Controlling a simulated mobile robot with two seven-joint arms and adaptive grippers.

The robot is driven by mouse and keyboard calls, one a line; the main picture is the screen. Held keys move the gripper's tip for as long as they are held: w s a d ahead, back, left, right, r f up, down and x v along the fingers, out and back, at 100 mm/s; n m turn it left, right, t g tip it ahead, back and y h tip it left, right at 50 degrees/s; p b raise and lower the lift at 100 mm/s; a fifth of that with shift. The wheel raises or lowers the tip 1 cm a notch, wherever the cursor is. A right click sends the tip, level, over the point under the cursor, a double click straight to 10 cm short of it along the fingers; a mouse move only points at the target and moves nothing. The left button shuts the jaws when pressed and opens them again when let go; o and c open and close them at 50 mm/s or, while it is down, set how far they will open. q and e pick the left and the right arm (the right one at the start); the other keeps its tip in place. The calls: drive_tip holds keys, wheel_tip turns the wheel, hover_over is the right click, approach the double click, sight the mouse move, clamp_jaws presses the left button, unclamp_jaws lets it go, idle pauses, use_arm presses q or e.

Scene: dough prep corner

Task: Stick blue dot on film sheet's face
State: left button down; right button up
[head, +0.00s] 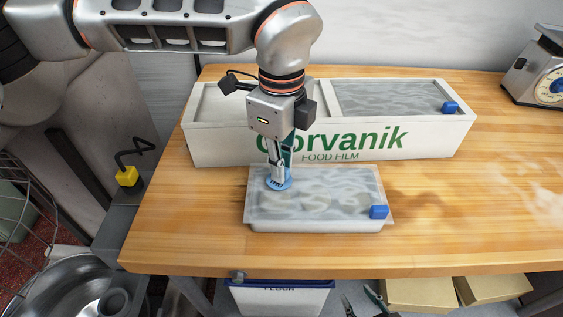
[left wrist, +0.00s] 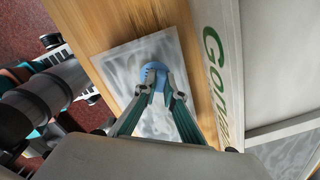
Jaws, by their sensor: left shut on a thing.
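The film sheet (head: 325,190) is a cloudy, translucent rectangle lying flat over a shallow pale tray (head: 310,228) on the wooden table. My left gripper (head: 277,178) points down over the sheet's back left part. It is shut on the blue dot (head: 283,186), a small flat disc. The dot also shows between the fingertips in the left wrist view (left wrist: 158,68), in front of the sheet (left wrist: 128,65) near one end. I cannot tell whether the dot touches the sheet. My right gripper is not clearly seen.
A long white film box (head: 225,145) stands just behind the tray. A scale (head: 540,75) stands at the far right.

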use_arm(q)
drive_tip(key=shift+f, duration=0.25)
use_arm(e)
drive_tip(key=shift+s+f, duration=0.1)
drive_tip(key=shift+f, duration=0.05)
use_arm(q)
drive_tip(key=c, duration=2)
unclamp_jaws()
drive_tip(key=shift+c, duration=0.2)
drive_tip(key=shift+r+p, duration=0.95)
drive_tip(key=shift+r, duration=1.1)
drive_tip(key=shift+r+p, duration=0.95)
drive_tip(key=shift+r, duration=1.05)
use_arm(e)
drive_tip(key=shift+w+r, duration=0.25)
drive_tip(key=shift+r, duration=0.65)
drive_tip(key=shift+w+r, duration=0.3)
drive_tip(key=shift+r, duration=0.65)
drive_tip(key=shift+w+r, duration=0.25)
drive_tip(key=shift+r, duration=0.65)
